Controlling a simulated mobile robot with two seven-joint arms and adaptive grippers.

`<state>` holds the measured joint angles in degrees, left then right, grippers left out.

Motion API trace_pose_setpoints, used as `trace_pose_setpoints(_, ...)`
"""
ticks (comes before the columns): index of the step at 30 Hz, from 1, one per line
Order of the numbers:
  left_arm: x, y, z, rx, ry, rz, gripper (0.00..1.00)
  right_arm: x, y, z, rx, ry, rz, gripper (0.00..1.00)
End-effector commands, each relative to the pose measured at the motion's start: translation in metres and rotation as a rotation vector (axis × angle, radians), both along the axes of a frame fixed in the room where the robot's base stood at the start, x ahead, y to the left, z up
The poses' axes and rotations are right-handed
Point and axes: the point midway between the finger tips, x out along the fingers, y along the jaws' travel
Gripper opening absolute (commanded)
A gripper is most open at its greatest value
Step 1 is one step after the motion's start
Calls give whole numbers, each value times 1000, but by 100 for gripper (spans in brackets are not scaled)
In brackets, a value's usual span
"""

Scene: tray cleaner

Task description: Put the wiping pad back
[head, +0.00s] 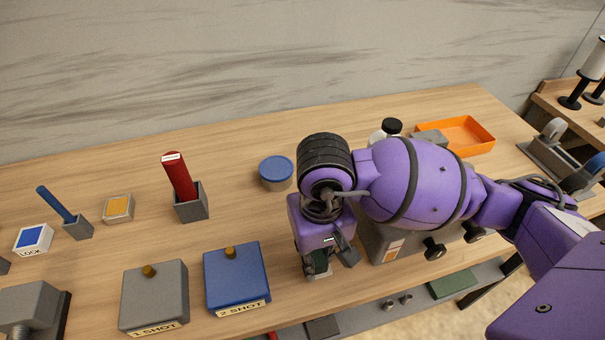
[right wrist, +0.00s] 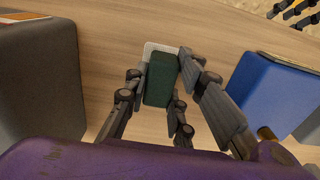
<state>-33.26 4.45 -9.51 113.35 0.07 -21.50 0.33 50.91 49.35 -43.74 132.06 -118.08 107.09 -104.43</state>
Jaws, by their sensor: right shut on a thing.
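The wiping pad appears as a dark green block (right wrist: 160,85) with a pale, light-grey layer (right wrist: 152,50) at its far end. It sits between the fingers of my right gripper (right wrist: 165,78), which is shut on it. In the head view the right gripper (head: 328,262) points down over the front part of the table, between the blue 2 SHOT box and a grey box. The pad (head: 319,264) shows only partly there, at the fingertips. I cannot tell whether its underside touches the wood.
The blue 2 SHOT box (head: 236,277) stands left of my gripper, with the grey 1 SHOT box (head: 154,296) beyond it. A grey box (head: 385,246) is close on the right, partly behind my arm. A blue-lidded tub (head: 276,172) and an orange tray (head: 470,134) stand farther back.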

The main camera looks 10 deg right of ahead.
Motion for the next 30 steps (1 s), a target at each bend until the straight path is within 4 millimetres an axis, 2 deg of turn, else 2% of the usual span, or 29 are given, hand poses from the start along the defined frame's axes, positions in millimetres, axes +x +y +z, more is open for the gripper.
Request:
trace_pose_setpoints(5, -5, 1, -5, 3, 10, -1, 40, 0, 0, -4, -1, 2, 0, 0)
trace_pose_setpoints(6, -4, 2, -5, 3, 8, -1, 40, 0, 0, -4, -1, 2, 0, 25)
trace_pose_setpoints(10, -6, 2, -5, 4, 11, -1, 40, 0, 0, -3, -1, 1, 0, 42)
trace_pose_setpoints(19, -6, 2, -5, 4, 12, -3, 40, 0, 0, -2, 0, 0, 0, 42)
trace_pose_setpoints(23, -5, 0, -2, 2, 10, -5, 40, 1, 0, 7, 1, -5, 0, 42)
trace_pose_setpoints(26, -5, -2, -3, -1, 11, -6, 40, 2, 0, 23, 0, -7, 1, 42)
trace_pose_setpoints(30, -6, -2, -3, -2, 13, -8, 40, 2, 1, 54, 1, -9, 1, 42)
